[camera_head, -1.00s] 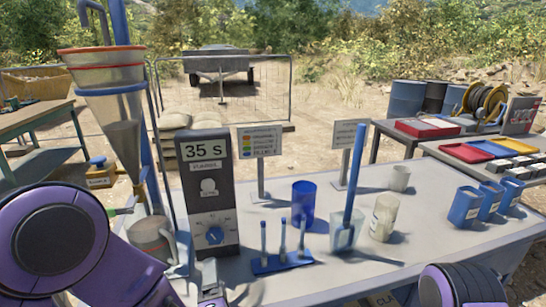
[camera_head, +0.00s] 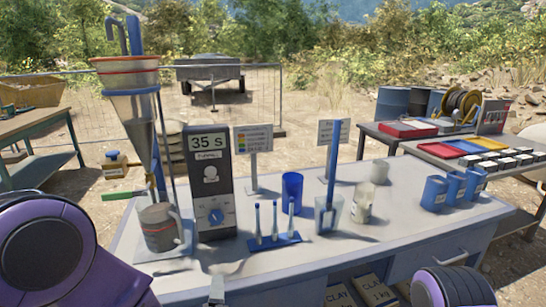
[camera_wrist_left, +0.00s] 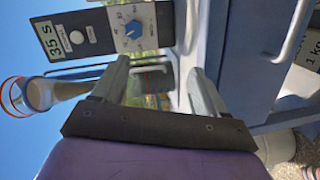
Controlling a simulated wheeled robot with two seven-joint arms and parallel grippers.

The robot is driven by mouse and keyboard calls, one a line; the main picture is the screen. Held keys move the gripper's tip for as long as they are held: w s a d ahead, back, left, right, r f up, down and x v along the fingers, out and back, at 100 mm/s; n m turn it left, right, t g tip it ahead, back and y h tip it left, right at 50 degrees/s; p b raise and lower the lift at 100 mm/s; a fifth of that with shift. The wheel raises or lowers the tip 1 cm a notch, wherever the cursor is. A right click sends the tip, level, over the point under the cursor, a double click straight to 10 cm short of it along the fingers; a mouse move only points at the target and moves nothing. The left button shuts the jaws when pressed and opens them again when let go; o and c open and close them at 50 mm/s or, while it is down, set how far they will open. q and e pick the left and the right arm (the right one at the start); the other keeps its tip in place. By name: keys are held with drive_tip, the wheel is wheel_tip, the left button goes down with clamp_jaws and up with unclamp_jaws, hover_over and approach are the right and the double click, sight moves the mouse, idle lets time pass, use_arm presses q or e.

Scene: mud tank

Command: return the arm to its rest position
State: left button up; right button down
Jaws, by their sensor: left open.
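My left arm (camera_head: 45,245) is purple and comes in at the lower left of the head view. Only a small grey part of my left gripper (camera_head: 217,291) shows there, low at the table's front edge. In the left wrist view the two grey fingers of my left gripper (camera_wrist_left: 162,85) stand apart with nothing held between them. Beyond them is the timer box (camera_wrist_left: 100,28), turned sideways. A purple part of my right arm (camera_head: 452,287) shows at the lower right. My right gripper is out of view.
The white table (camera_head: 330,258) holds the 35 S timer box (camera_head: 208,180), a funnel stand (camera_head: 150,120), a metal cup (camera_head: 160,228), a blue rack (camera_head: 273,241), a blue cup (camera_head: 292,187) and a clear beaker (camera_head: 329,214). Blue containers (camera_head: 436,193) stand at the right.

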use_arm(q)
drive_tip(key=s+a+f+m+g, duration=0.3)
drive_tip(key=s+f+m, duration=0.1)
drive_tip(key=f, duration=0.4)
drive_tip(key=s+a+f+m+g, duration=0.3)
drive_tip(key=s+a+f+m, duration=0.1)
drive_tip(key=f, duration=0.3)
drive_tip(key=s+a+f+m+g, duration=0.1)
drive_tip(key=s+a+f+g, duration=0.2)
drive_tip(key=s, duration=0.7)
drive_tip(key=s+a+f+m+g+y, duration=0.1)
drive_tip(key=s+a+f+g, duration=0.3)
drive_tip(key=s+a+f, duration=0.3)
drive_tip(key=s+f, duration=0.2)
drive_tip(key=s, duration=0.1)
drive_tip(key=shift+a+f, duration=0.2)
drive_tip(key=shift+f, duration=0.1)
